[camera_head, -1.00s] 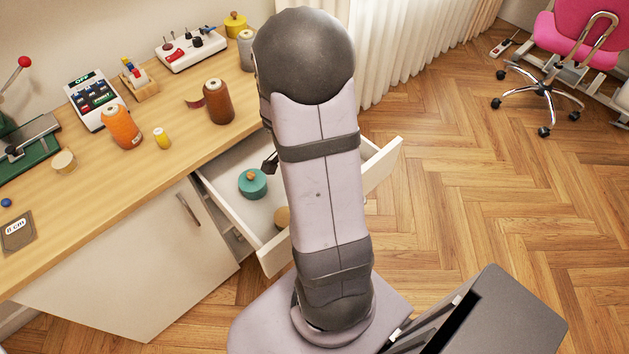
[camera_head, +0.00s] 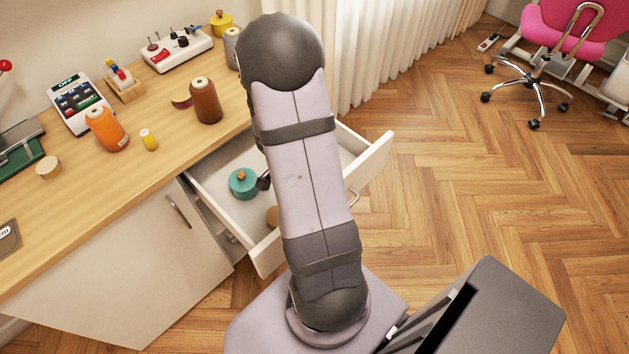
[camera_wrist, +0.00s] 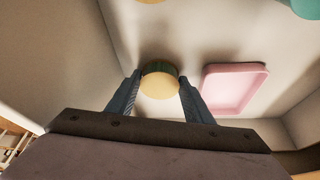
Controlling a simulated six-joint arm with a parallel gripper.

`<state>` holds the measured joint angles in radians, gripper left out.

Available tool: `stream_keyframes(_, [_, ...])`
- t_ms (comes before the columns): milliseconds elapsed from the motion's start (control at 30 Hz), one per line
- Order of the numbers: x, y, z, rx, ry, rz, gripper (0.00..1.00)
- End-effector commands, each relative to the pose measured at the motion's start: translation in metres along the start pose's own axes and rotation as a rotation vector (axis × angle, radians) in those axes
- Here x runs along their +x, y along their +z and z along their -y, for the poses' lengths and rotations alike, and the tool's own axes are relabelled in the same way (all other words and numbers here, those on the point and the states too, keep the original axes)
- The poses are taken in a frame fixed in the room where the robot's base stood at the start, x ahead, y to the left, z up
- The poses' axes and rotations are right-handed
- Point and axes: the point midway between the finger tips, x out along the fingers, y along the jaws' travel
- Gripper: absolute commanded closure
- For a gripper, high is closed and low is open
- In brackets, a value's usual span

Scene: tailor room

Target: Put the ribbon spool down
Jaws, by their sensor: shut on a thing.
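My gripper (camera_wrist: 160,88) is inside the open drawer (camera_head: 222,211), its two fingers on either side of the ribbon spool (camera_wrist: 159,84) and shut on it. The spool is small and round, with a pale tan end facing the wrist camera and a green band around its side. It is over the drawer's pale floor, with a shadow beside it; I cannot tell whether it touches the floor. In the head view my arm hides the spool and most of the gripper.
A pink tray (camera_wrist: 234,89) lies right of the spool. A teal pot (camera_head: 243,184) with a knob and a tan round thing (camera_head: 272,217) are also in the drawer. Thread cones, including a brown one (camera_head: 206,101), stand on the table (camera_head: 130,185). Drawer walls surround the gripper.

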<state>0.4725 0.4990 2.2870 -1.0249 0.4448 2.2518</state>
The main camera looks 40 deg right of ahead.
Motion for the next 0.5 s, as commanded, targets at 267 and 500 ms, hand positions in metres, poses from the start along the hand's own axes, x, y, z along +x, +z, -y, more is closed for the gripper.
stream_keyframes(267, [0.0035, 0.0012, 0.0003, 0.001, -0.001, -0.001, 0.75])
stream_keyframes(500, [0.0024, 0.0008, 0.0001, 0.000, 0.000, 0.000, 0.35])
